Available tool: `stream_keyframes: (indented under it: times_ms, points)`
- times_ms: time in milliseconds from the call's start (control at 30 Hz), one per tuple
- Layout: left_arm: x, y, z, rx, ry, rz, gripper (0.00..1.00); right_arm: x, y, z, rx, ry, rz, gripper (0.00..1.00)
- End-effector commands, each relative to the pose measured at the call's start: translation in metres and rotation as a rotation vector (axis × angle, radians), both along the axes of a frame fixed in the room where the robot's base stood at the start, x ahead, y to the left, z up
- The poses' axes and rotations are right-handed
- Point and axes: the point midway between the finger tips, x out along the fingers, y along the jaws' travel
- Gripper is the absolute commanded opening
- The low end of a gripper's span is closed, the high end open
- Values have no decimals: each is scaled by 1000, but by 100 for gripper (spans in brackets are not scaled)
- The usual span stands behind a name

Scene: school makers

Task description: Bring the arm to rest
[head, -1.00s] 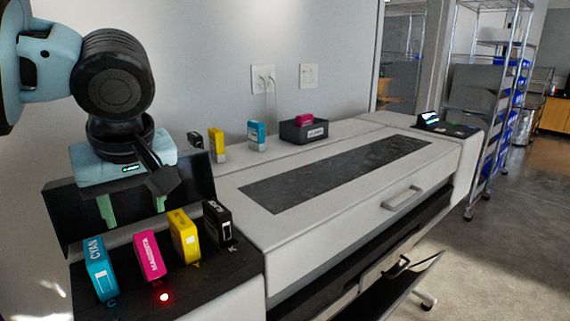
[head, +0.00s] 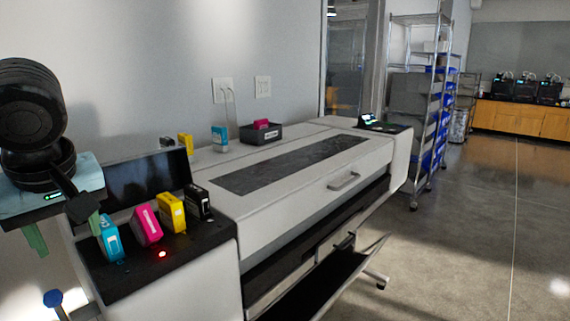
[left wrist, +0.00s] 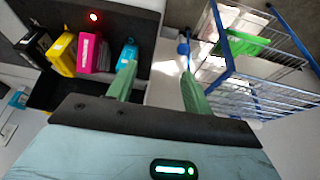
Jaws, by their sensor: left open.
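My left arm comes in at the left edge of the head view. Its gripper (head: 67,232) has two green fingers spread apart with nothing between them. It hangs at the left of the printer's cartridge bay, near the cyan cartridge (head: 110,240). In the left wrist view the open fingers (left wrist: 158,76) show a gap, with the cyan cartridge (left wrist: 129,52) just beyond one fingertip. The magenta (head: 147,225), yellow (head: 171,212) and black (head: 198,201) cartridges stand in the bay in a row. A red light (head: 162,254) glows in front of the magenta one. My right gripper is not in view.
The wide printer (head: 290,195) fills the middle. On its back ledge are a cyan cartridge (head: 220,138) and a dark bin (head: 262,133) holding a magenta one. A blue-framed wire cart (left wrist: 262,85) stands beside the printer. Floor is open at the right.

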Motion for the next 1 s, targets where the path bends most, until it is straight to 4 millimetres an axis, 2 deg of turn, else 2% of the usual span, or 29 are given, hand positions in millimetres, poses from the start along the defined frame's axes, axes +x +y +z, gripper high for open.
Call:
stream_keyframes:
  times_ms: [267,367,533,700,800,1000]
  points:
    - [17,68,-36,-60,-38,-74,51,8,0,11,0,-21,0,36]
    - [19,100,-60,-78,-56,-111,51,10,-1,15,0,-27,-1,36]
    - [13,154,-118,-98,-87,-188,51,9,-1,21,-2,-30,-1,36]
    - [-9,193,-185,-100,-110,-269,51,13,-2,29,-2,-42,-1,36]
    - [-28,207,-226,-97,-120,-319,51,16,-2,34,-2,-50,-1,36]
    - [-77,214,-309,-84,-139,-425,51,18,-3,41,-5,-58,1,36]
